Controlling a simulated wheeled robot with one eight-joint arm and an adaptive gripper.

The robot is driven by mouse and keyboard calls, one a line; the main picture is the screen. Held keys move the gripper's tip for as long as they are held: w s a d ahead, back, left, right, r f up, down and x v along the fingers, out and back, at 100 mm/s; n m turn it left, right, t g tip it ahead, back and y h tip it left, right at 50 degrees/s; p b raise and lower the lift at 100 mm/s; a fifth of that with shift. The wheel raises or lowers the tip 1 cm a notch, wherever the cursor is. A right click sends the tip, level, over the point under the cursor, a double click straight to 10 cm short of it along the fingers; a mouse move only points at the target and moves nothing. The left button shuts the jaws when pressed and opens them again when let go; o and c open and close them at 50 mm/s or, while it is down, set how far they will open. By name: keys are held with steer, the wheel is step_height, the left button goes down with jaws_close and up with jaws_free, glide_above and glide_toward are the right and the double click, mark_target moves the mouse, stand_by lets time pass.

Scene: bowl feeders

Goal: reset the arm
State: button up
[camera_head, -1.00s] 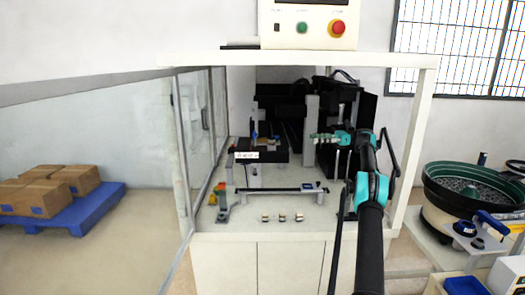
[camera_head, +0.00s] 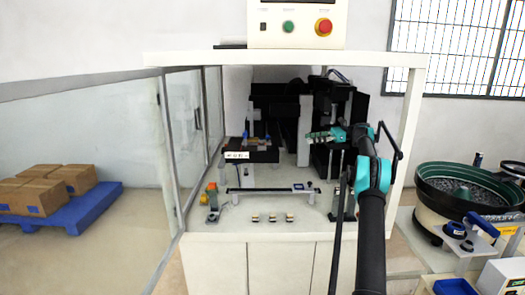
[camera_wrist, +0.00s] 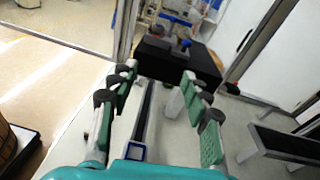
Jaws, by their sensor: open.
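My gripper (camera_head: 322,136) is at the end of my black and teal arm, inside the white-framed machine in the head view. In the wrist view my gripper (camera_wrist: 160,105) has its two green-padded fingers wide apart with nothing between them. Beyond the fingers, a black block (camera_wrist: 185,60) with a blue part on top lies ahead. In the head view a black platform (camera_head: 250,154) stands to the left of my gripper, apart from it.
The machine's white worktop (camera_head: 290,232) holds a low rail (camera_head: 262,190) and several small parts. A glass door (camera_head: 183,135) stands at the left. A bowl feeder (camera_head: 470,190) is at the right. Boxes (camera_head: 45,188) lie on a blue pallet (camera_head: 70,214) at far left.

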steer(key=s+a+f+n+t+h, duration=0.1)
steer(key=s+a+f+n+h, duration=0.3)
steer(key=s, duration=0.5)
steer(key=s+a+f+n+t+h, duration=0.1)
steer(key=s+a+f+n+h, duration=0.2)
steer(key=s+a, duration=0.5)
steer(key=s+d+f+n+t+h, duration=0.1)
steer(key=s+f, duration=0.5)
steer(key=s, duration=0.7)
steer(key=s+d+f+n+t+h, duration=0.1)
steer(key=s+d+f+n+h, duration=0.3)
steer(key=s, duration=0.9)
steer(key=s+d+f+n+t+h, duration=0.1)
steer(key=s+f+n+h, duration=0.3)
steer(key=s+f, duration=0.4)
steer(key=s+d, duration=0.1)
steer(key=s, duration=0.4)
steer(key=shift+s+d+f+h, duration=0.2)
steer(key=shift+s+f+h, duration=0.05)
steer(key=shift+f+h, duration=0.1)
